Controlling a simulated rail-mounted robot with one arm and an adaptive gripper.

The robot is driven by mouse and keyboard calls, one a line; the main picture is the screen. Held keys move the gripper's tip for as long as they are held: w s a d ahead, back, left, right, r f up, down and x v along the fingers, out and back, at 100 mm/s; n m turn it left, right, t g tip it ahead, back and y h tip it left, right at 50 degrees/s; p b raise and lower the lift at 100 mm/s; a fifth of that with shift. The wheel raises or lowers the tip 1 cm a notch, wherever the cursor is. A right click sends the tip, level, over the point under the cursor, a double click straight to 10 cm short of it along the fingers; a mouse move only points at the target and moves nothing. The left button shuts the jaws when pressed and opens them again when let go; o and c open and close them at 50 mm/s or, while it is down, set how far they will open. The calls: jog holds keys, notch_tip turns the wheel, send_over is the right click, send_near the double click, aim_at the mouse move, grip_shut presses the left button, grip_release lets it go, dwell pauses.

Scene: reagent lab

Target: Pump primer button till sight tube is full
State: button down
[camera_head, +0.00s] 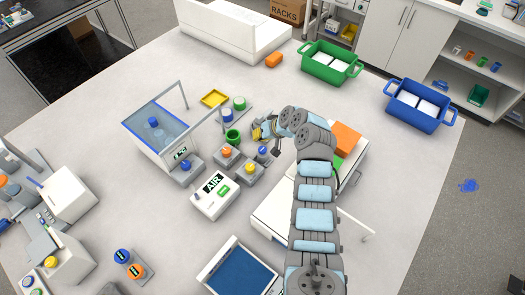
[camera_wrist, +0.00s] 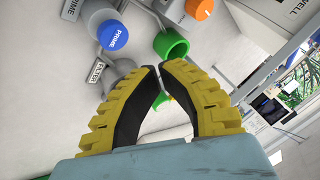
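The round blue button marked PRIME (camera_wrist: 112,35) sits on a grey base at the upper left of the wrist view. A small blue cap (camera_head: 263,150) beside my gripper in the head view looks like the same button. My gripper (camera_wrist: 160,68) has curved yellow and black fingers, with tips meeting or nearly so and nothing held between them. Its tips appear right of and below the button in the wrist view, apart from it. My gripper (camera_head: 259,131) also shows in the head view, partly hidden by my wrist. I cannot make out the sight tube or its level.
In the head view, an orange button (camera_head: 226,151), a yellow button (camera_head: 249,166) and an AIR box (camera_head: 214,195) crowd the left of my gripper.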

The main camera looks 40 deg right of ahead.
aim_at(260, 149)
jog(key=shift+f+b, duration=1.15)
jog(key=shift+f, duration=0.9)
jog(key=shift+f, duration=0.1)
jog(key=shift+f+b, duration=0.35)
jog(key=shift+b, duration=0.1)
jog(key=shift+f+b, duration=0.75)
jog(key=shift+f, duration=0.2)
dwell(0.9)
jog(key=shift+r, duration=0.2)
jog(key=shift+s+r+p, duration=0.1)
jog(key=shift+r+p, duration=0.65)
jog(key=shift+r, duration=0.45)
jog(key=shift+r, duration=0.1)
jog(key=shift+r+p, duration=1.15)
jog(key=shift+r, duration=1.25)
